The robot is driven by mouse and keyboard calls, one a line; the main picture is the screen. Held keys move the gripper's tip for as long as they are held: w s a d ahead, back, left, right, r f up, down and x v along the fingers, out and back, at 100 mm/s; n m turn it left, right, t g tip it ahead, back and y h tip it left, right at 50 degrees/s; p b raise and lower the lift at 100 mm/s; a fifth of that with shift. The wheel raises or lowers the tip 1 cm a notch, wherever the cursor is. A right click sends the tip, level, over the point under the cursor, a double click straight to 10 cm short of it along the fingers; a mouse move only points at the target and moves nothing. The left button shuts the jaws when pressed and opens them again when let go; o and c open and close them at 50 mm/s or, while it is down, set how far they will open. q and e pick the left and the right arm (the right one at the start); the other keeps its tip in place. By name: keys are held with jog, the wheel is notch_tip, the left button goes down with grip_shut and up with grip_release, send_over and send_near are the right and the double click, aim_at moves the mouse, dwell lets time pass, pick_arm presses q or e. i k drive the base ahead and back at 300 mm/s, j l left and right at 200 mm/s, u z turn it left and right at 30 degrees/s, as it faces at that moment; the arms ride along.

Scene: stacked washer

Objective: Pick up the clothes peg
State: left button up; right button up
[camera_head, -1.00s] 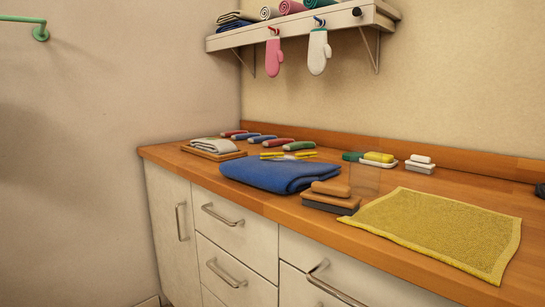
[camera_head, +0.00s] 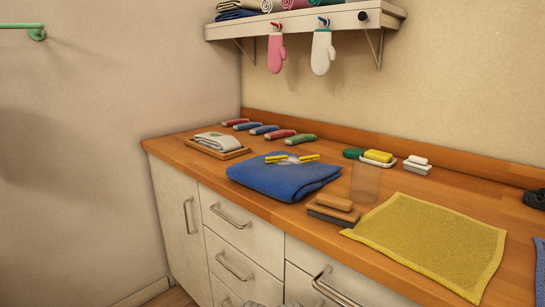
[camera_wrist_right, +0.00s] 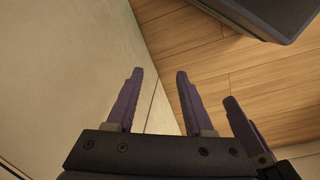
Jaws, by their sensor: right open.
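Yellow peg-like pieces lie at the top of the folded blue towel (camera_head: 280,180) in the head view. One yellow piece (camera_head: 276,158) is at the left and another (camera_head: 309,158) at the right, with a small pale piece between them. They are too small to tell whether they are separate pegs. My right gripper (camera_wrist_right: 157,72) is open and empty in the right wrist view, over the floor beside a pale surface, away from the counter top. A third purple finger (camera_wrist_right: 240,122) beside it seems to belong to my left gripper; its other finger is hidden.
The wooden counter (camera_head: 450,162) also holds a wooden tray (camera_head: 240,152) with a folded cloth, several coloured rolled items, a clear glass (camera_head: 366,182), a brown block (camera_head: 333,202), sponges (camera_head: 378,156) and a yellow cloth (camera_head: 430,240). A shelf (camera_head: 300,22) with mitts hangs above.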

aim_at(284, 157)
jog(key=j+z, duration=0.1)
jog(key=j, duration=0.55)
jog(key=j+z, duration=0.1)
jog(key=j, duration=0.55)
jog(key=k+j+z, duration=0.1)
jog(key=j, duration=0.5)
